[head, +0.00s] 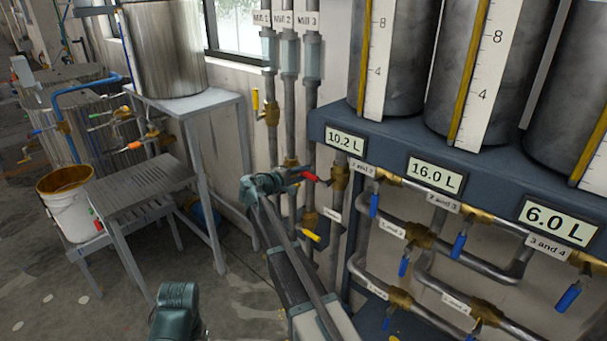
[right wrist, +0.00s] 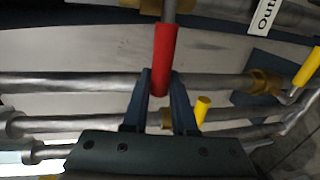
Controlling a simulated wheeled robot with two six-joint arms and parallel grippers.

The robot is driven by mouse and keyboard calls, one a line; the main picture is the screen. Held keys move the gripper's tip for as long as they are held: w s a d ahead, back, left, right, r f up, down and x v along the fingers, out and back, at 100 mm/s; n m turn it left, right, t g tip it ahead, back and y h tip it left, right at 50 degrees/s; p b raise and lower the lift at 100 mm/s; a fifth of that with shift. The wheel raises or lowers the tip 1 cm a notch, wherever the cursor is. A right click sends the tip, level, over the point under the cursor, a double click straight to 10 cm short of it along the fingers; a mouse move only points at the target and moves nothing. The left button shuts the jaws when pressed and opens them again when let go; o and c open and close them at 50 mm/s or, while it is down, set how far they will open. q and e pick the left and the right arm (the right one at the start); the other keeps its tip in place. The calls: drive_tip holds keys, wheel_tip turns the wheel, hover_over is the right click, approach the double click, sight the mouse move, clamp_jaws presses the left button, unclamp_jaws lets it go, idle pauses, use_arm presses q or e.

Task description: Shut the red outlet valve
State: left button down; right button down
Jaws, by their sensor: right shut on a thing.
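The red outlet valve's handle (head: 311,177) sticks out to the left from its brass body (head: 339,177), which sits on an upright pipe below the blue shelf. The handle lies roughly across that pipe. My right gripper (head: 297,179) is at the handle's free end. In the right wrist view, the red handle (right wrist: 165,55) comes down between the two dark fingers of my right gripper (right wrist: 163,98), which are shut on its end. A grey stem joins the handle to the brass body at the top edge.
Yellow-handled valves (head: 312,236) sit on the mill pipes close to the left and below. Blue-handled valves (head: 404,265) fill the pipework at right, under the blue shelf (head: 390,150) with level tanks. A bench (head: 135,180) and white bucket (head: 72,212) stand at left.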

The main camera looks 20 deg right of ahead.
drive_tip(key=c, duration=0.7)
unclamp_jaws()
drive_tip(key=shift+f, duration=0.1)
drive_tip(key=p+v, duration=0.2)
drive_tip(key=v, duration=1.2)
drive_tip(key=shift+p, duration=0.35)
drive_tip(key=s+a+f+g+y, duration=0.2)
drive_tip(key=s+a+f+y, duration=0.2)
drive_tip(key=s, duration=0.6)
drive_tip(key=s+a+f+g+y, duration=0.2)
drive_tip(key=s+a+f+y, duration=0.3)
drive_tip(key=s+a+f, duration=0.2)
drive_tip(key=s+a+f+g+y, duration=0.2)
drive_tip(key=s+a+f+y, duration=0.2)
drive_tip(key=s+a, duration=0.5)
drive_tip(key=s+f, duration=0.2)
drive_tip(key=s, duration=0.4)
drive_tip(key=shift+f+m, duration=0.25)
drive_tip(key=shift+m, duration=0.15)
